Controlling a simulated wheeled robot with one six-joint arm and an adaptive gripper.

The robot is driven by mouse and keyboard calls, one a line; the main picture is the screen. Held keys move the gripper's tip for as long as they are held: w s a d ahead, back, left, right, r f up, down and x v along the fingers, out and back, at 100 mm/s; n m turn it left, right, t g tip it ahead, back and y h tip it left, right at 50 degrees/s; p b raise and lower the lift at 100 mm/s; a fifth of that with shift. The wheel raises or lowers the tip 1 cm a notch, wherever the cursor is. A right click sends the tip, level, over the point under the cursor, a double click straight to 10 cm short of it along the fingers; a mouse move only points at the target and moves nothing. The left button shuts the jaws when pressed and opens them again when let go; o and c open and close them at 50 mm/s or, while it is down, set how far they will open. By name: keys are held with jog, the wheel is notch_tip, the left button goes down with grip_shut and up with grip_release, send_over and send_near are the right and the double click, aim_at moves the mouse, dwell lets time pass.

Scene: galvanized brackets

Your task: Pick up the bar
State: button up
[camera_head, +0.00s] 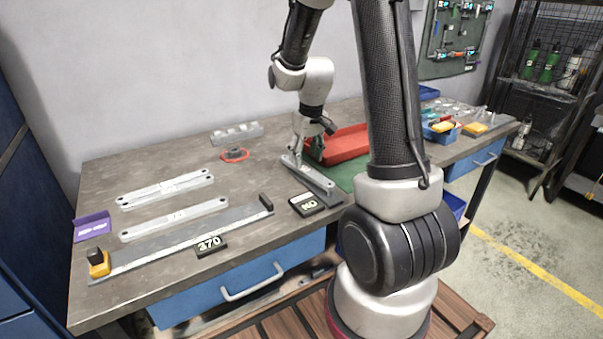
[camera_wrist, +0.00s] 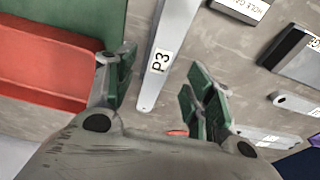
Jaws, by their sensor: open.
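A flat silver bar (camera_wrist: 161,40) labelled P3 lies between the spread fingers of my gripper (camera_wrist: 160,68) in the wrist view. Its rounded near end has a small hole, and its far end runs out of the picture. In the head view this bar (camera_head: 318,180) lies slanted on the bench, and my gripper (camera_head: 302,150) points down over its far end. My gripper is open, with green pads on the fingers. I see a gap on each side of the bar in the wrist view. Whether the fingertips reach down beside it is unclear.
A red tray (camera_head: 345,146) stands close beside my gripper. A dark labelled block (camera_head: 308,204) lies in front.

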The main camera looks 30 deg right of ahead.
aim_at(305, 169)
jog(key=f, duration=0.4)
jog(key=shift+w+f, duration=0.2)
jog(key=shift+f, duration=0.05)
grip_shut()
jog(key=shift+r, duration=0.1)
